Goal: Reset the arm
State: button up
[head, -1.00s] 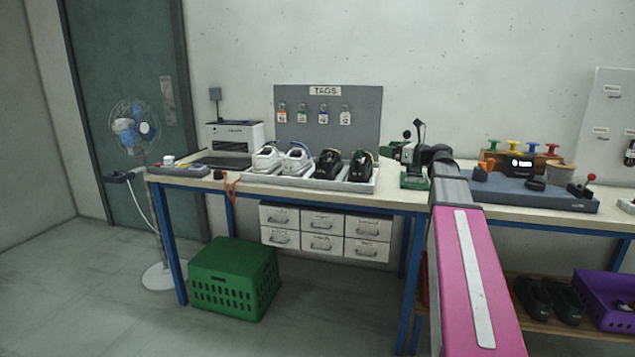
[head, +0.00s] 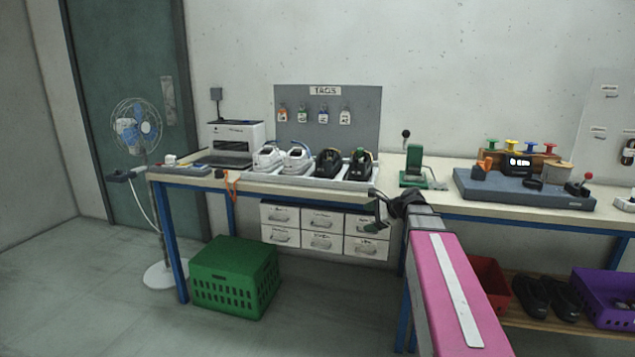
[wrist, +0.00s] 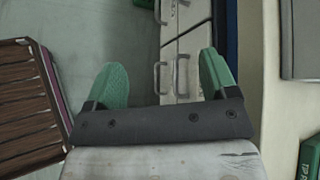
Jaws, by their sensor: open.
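My gripper (head: 376,210) is in front of the front edge of the workbench, at about the height of the white drawers. It partly covers the right-hand drawers in the head view. In the wrist view, the two green fingers of my gripper (wrist: 163,78) are spread apart with nothing between them. The grey floor and the drawer fronts (wrist: 183,60) show beyond the fingers. My pink arm link (head: 455,290) rises from the lower right of the head view.
A blue-grey board (head: 510,190) lies to the right. A green crate (head: 235,277) stands on the floor. A slatted brown surface (wrist: 25,100) shows at left in the wrist view.

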jog(key=s+f+n+g+h, duration=0.6)
jog(key=s+f+n+h, duration=0.3)
jog(key=s+f+n, duration=0.7)
jog(key=s+f, duration=0.4)
jog(key=f, duration=0.3)
jog(key=shift+s+d+f, duration=0.15)
jog(key=shift+f, duration=0.2)
